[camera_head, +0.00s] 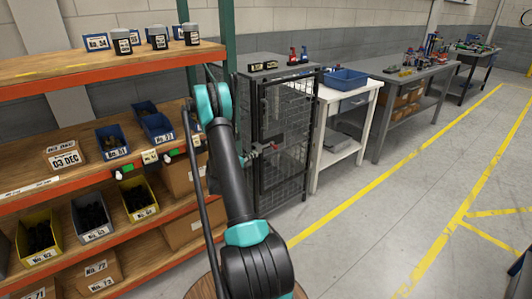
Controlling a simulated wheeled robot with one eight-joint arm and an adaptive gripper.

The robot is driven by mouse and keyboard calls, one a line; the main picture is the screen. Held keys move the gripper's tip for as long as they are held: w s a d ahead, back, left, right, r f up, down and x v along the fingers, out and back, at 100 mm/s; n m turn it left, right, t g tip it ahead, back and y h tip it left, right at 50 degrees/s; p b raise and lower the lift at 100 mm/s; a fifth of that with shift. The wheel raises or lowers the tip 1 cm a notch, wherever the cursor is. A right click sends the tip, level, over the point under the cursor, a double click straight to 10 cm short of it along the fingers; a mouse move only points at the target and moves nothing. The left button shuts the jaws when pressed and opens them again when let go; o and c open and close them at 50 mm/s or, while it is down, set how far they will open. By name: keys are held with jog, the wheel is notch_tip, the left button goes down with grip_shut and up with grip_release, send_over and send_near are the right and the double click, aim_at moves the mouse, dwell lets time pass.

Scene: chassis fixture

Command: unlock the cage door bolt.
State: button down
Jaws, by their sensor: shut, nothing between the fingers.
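The cage (292,180) is a dark metal mesh cabinet standing behind my arm, and its door looks closed. The bolt (270,149) shows as a small part with red on the door's front, at mid height. My gripper (249,156) shows only as a small grey shape just left of the bolt, partly hidden behind my arm link. It is shut and empty. At this size I cannot tell whether it touches the bolt or whether the bolt is slid across.
Orange-edged shelving (110,68) with bins and boxes fills the left side, close to my arm. Small items stand on the cage top. A white table (348,95) with a blue bin (346,78) stands right of the cage. The floor (390,200) at right is clear.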

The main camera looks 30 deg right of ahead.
aim_at(276, 147)
dwell(0.3)
jog(key=x, duration=1.4)
jog(key=d, duration=0.4)
jog(key=shift+w+d, duration=0.15)
jog(key=shift+d, duration=0.15)
jog(key=shift+a, duration=0.2)
jog(key=v, duration=1.3)
jog(key=shift+a, duration=0.35)
